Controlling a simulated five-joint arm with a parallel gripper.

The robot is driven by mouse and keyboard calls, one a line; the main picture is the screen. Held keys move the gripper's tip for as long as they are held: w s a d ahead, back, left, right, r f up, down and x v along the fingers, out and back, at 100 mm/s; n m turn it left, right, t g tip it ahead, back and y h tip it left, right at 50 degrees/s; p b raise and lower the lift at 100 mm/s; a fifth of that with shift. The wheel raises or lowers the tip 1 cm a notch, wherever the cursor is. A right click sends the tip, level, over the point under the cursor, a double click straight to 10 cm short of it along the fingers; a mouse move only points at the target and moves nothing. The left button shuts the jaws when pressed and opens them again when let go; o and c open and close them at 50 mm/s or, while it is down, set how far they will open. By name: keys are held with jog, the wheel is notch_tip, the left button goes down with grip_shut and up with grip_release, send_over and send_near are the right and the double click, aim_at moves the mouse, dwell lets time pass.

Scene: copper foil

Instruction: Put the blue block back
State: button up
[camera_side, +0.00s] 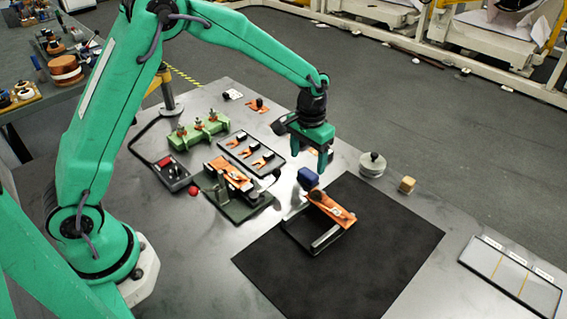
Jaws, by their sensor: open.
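My green gripper (318,160) is open, just above and behind the block in the picture. It looks empty and apart from the block, though the gap is hard to judge.
The black mat (390,250) is mostly bare. Left of it stand a green clamp fixture (240,205), a dark tray with copper pieces (250,152) and a green rack (198,132). A round metal weight (372,165) and a wooden cube (407,184) stand at the right. A labelled tray (510,280) lies far right.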

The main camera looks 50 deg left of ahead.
aim_at(305, 174)
notch_tip(305, 174, up, 7)
dwell(0.4)
jog(key=shift+r, duration=0.15)
dwell(0.4)
jog(key=s+a+r+t, duration=0.3)
jog(key=s+a+r, duration=0.2)
jog(key=s+r, duration=0.65)
jog(key=s+a+t, duration=0.2)
jog(key=s, duration=1.2)
jog(key=shift+s+a+f+t, duration=0.15)
jog(key=shift+s+a+t, duration=0.15)
jog(key=shift+s+a, duration=0.05)
